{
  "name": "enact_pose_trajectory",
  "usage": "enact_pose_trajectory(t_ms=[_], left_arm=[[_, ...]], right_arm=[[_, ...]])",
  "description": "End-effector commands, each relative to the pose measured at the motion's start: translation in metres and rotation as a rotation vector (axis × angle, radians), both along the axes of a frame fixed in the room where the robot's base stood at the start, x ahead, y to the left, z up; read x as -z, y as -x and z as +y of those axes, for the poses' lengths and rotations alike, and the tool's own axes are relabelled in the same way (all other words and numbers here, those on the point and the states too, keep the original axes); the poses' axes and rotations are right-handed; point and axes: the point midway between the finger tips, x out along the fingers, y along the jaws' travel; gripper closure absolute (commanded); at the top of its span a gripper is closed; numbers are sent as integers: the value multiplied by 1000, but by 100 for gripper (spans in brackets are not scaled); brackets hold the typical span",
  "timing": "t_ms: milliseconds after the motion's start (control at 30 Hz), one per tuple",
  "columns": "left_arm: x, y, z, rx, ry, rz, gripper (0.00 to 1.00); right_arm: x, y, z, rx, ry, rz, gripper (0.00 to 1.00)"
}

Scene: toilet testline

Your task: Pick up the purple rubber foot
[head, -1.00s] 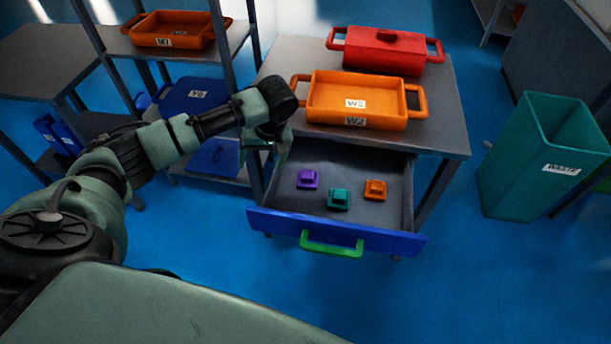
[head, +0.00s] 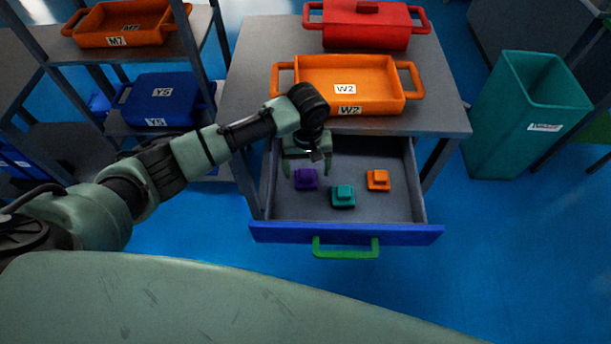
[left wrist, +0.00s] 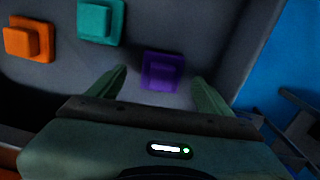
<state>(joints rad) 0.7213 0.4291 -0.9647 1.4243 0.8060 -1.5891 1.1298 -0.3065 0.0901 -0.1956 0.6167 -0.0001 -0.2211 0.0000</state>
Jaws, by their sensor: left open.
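The purple rubber foot (head: 306,179) lies on the floor of the open drawer (head: 390,207), at the left of the parts in it. It also shows in the left wrist view (left wrist: 162,72), between and beyond the fingertips. My left gripper (head: 307,170) is open and points down over the drawer, just above the purple foot. Its two fingers show in the left wrist view (left wrist: 158,82) with nothing between them in their grip. My right gripper is not in view.
A teal foot (head: 343,196) and an orange foot (head: 378,180) lie to the right in the drawer. The orange tray W2 (head: 290,98) and a red container (head: 365,30) stand on the tabletop above. A teal bin (head: 510,120) stands at the right.

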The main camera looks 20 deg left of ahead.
Motion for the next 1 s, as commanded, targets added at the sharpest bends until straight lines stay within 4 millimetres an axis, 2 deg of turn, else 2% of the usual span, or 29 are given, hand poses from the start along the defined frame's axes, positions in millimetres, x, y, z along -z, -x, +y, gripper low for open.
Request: enact_pose_trajectory(t_ms=[100,200,433,467,700,1000], left_arm=[[18,0,2,-1,-2,2,20],[26,0,2,-1,-1,0,20],[27,0,2,0,-1,-1,20],[27,0,2,0,-1,-1,23],[27,0,2,-1,-1,-1,90],[24,-1,2,0,-1,-2,90]], right_arm=[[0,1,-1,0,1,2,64],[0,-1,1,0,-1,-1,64],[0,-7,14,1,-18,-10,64],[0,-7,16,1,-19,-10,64],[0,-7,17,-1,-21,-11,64],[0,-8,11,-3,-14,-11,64]])
